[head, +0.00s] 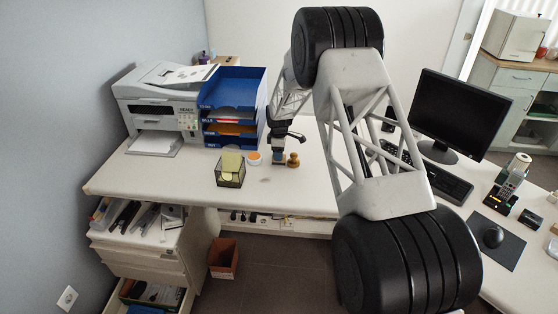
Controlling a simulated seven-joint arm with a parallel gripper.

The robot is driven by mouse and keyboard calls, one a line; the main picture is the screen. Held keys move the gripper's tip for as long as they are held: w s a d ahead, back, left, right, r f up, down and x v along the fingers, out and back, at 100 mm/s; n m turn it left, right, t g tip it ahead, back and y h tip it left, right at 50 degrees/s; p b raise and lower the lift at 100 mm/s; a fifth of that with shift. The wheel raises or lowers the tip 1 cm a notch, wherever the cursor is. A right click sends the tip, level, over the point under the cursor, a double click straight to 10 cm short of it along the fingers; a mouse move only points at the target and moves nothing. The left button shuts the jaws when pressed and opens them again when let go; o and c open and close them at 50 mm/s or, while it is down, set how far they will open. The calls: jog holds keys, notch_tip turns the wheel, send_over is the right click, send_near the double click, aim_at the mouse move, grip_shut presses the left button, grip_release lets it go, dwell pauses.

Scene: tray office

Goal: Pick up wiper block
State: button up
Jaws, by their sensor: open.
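My gripper (279,148) is small in the head view, low over the white desk and pointing down, in front of the blue letter trays. It is open. A small block with a bluish-grey part (278,158) shows directly at the fingertips; it may be the wiper block, but it is too small and too covered by my gripper to be sure. I cannot tell whether the fingers touch it. A brown wooden stamp (293,160) stands just to its right.
A white dish with orange inside (254,158) and a dark note holder (230,177) stand to the left. The blue letter trays (236,100) and a printer (160,95) stand behind. The desk (190,172) is clear at the front left. A monitor (458,112) stands at right.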

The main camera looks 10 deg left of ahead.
jog(key=shift+f, duration=1.25)
jog(key=c, duration=1.1)
jog(key=shift+r, duration=0.2)
jog(key=shift+r, duration=0.5)
notch_tip(320, 180, up, 2)
jog(key=shift+r, duration=0.1)
jog(key=s+d, duration=0.1)
jog(key=s, duration=0.4)
jog(key=s+d+r, duration=0.1)
jog(key=s+d, duration=0.1)
jog(key=s, duration=0.3)
jog(key=s+d, duration=0.1)
jog(key=s, duration=0.4)
jog(key=shift+s+d+r, duration=0.2)
jog(key=shift+d, duration=0.1)
